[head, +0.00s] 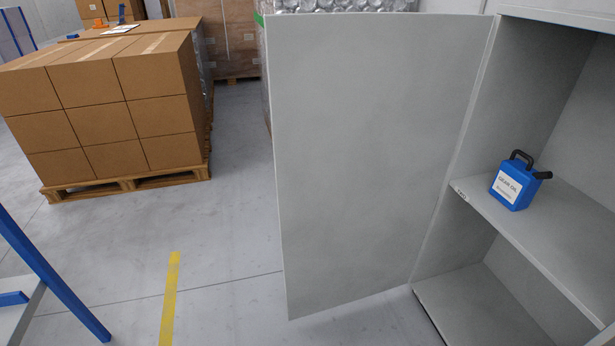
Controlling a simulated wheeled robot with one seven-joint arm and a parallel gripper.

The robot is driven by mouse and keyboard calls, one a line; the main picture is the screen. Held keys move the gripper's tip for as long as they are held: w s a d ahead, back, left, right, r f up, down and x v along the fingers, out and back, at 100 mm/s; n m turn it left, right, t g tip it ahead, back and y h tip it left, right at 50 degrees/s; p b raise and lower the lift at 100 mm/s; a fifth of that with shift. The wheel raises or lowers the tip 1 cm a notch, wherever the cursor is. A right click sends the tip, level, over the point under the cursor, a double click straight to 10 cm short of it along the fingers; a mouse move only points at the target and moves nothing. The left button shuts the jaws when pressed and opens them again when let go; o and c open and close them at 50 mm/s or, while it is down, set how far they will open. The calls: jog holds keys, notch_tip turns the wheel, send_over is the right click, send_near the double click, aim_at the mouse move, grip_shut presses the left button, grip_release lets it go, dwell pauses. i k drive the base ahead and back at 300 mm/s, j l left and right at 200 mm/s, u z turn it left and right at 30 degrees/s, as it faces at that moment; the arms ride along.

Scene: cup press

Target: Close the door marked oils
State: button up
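A grey cabinet door (370,160) stands wide open, hinged along its right edge to the grey cabinet (540,75) at the right. I see the door's plain face; no oils marking shows on it. Inside the cabinet, a blue can (511,187) with a white label reading gear oil, a black handle and a black spout stands upright on a shelf (560,240). My gripper is not in view.
Stacked cardboard boxes on a pallet (125,185) stand at the left back. A blue frame (50,270) is at the lower left. Grey floor with a yellow line (170,300) lies clear left of the door.

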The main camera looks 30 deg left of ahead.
aim_at(368, 110)
jog(key=i+j+u, duration=0.15)
jog(key=u, duration=0.3)
jog(key=i+j+u, duration=0.15)
jog(key=u, duration=0.3)
jog(key=i+u, duration=0.3)
jog(key=u, duration=0.2)
jog(key=i+j+u, duration=0.1)
jog(key=i+u, duration=0.15)
jog(key=i, duration=0.7)
jog(key=i+l+u, duration=0.1)
jog(key=i+u, duration=0.15)
jog(key=i, duration=0.7)
jog(key=i+z, duration=0.2)
jog(key=i, duration=0.4)
jog(key=i+z, duration=0.2)
jog(key=i, duration=0.45)
jog(key=i+j+z, duration=0.15)
jog(key=i, duration=0.45)
jog(key=i+z, duration=0.35)
jog(key=i+j+z, duration=0.1)
jog(key=i+z, duration=0.15)
jog(key=z, duration=0.15)
jog(key=i+j+z, duration=0.2)
jog(key=z, duration=0.15)
jog(key=i+z, duration=0.1)
jog(key=z, duration=2.8)
jog(key=k+l+u, duration=0.3)
jog(key=k+j, duration=0.25)
